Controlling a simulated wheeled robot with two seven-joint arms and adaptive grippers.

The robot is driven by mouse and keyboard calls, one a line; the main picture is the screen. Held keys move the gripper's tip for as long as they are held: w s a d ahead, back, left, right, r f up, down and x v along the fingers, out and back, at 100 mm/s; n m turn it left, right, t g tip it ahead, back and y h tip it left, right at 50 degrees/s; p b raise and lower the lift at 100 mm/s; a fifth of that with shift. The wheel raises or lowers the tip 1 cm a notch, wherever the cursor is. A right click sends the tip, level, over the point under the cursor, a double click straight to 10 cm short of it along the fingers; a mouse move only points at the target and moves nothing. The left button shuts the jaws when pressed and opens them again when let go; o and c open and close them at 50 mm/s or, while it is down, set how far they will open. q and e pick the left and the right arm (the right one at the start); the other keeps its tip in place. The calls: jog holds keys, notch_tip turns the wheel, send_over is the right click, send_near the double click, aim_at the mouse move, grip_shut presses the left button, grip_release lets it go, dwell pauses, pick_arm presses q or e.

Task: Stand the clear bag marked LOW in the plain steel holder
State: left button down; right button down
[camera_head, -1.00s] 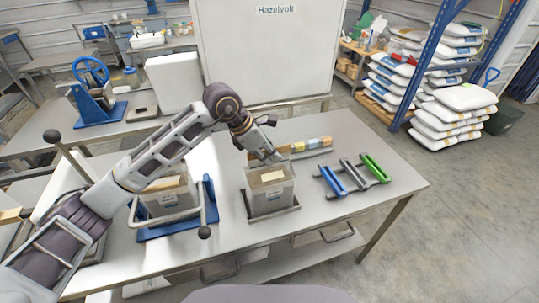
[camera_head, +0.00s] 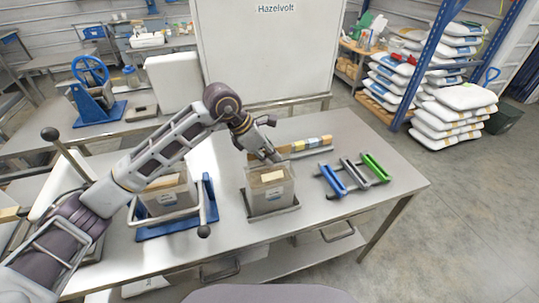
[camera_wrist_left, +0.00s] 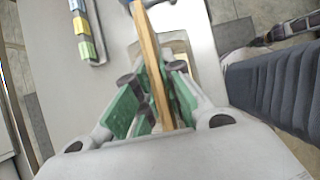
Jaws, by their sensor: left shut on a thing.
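My left gripper (camera_head: 268,158) is shut on the tan top strip of a clear bag (camera_head: 268,200). The strip (camera_wrist_left: 153,60) runs between its green finger pads in the left wrist view. The bag looks upright, with a small label too blurred to read. It is in or just over the plain steel holder (camera_head: 291,208); its lower edge is not clear enough to tell whether it is fully seated. My right gripper is out of view.
A similar clear bag (camera_head: 165,200) stands in a blue holder (camera_head: 178,229) to the left. To the right lie blue (camera_head: 332,180), grey (camera_head: 355,174) and green (camera_head: 375,167) bars. A strip of coloured blocks (camera_head: 312,143) lies behind. The front right table corner is clear.

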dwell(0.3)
pick_arm(q)
jog(key=c, duration=1.5)
grip_release()
jog(key=shift+o, duration=0.2)
jog(key=shift+s+f, duration=0.1)
jog(key=shift+f, duration=0.1)
jog(key=shift+v, duration=6.15)
jog(key=shift+d+r, duration=0.1)
jog(key=shift+r, duration=0.1)
notch_tip(320, 180, up, 9)
jog(key=p, duration=0.9)
jog(key=shift+r+p, duration=0.35)
jog(key=shift+p, duration=0.1)
